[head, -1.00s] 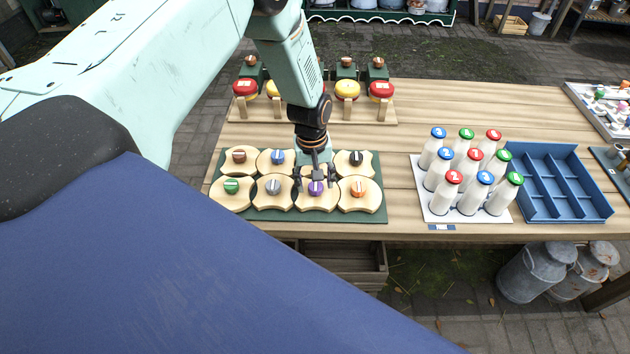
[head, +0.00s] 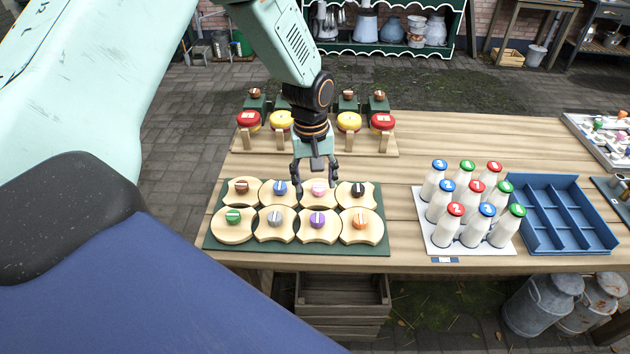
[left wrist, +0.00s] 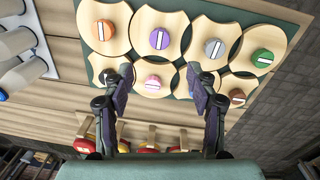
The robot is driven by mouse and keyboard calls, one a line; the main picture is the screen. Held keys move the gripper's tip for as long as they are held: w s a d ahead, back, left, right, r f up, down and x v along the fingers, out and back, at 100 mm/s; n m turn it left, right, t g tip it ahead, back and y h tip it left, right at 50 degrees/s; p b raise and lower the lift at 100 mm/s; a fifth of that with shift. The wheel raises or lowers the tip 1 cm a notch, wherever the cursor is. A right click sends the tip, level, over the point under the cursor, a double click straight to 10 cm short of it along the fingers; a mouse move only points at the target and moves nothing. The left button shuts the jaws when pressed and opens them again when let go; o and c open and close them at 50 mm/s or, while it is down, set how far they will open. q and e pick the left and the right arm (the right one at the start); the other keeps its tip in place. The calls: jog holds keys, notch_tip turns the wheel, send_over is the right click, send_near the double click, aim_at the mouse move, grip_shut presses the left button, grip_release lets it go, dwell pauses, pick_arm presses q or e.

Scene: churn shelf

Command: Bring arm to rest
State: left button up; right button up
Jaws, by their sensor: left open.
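My left gripper (head: 315,184) is open and empty above the back row of a green board (head: 290,247) on the table. Its fingers are at either side of the pink knob (head: 319,187), which sits on a pale wooden piece; in the left wrist view the pink knob (left wrist: 152,82) shows between the spread fingertips (left wrist: 160,82). Whether a fingertip touches anything is hard to tell. The front row has green (head: 233,216), grey (head: 274,217), purple (head: 317,220) and orange (head: 360,221) knobs. My right gripper is not in view.
Behind the board stands a wooden rack with red and yellow round tops (head: 348,122). White bottles with numbered caps (head: 463,233) and an empty blue divided crate (head: 540,236) stand to the right. Bare table (head: 405,200) lies between the board and the bottles.

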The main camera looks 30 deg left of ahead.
pick_arm(q)
jog(key=s+d+f+m, duration=0.25)
jog(key=s+f, duration=0.25)
jog(key=s, duration=0.3)
jog(key=s+d+f+m, duration=0.1)
jog(key=s+d+f, duration=0.25)
jog(key=s, duration=0.35)
jog(key=s+d+f+m, duration=0.2)
jog(key=s+d+f, duration=0.1)
jog(key=s+f, duration=0.4)
jog(key=s+r+m, duration=0.2)
jog(key=s, duration=0.8)
notch_tip(320, 180, down, 21)
jog(key=b, duration=2.1)
jog(key=shift+w+a+f, duration=0.2)
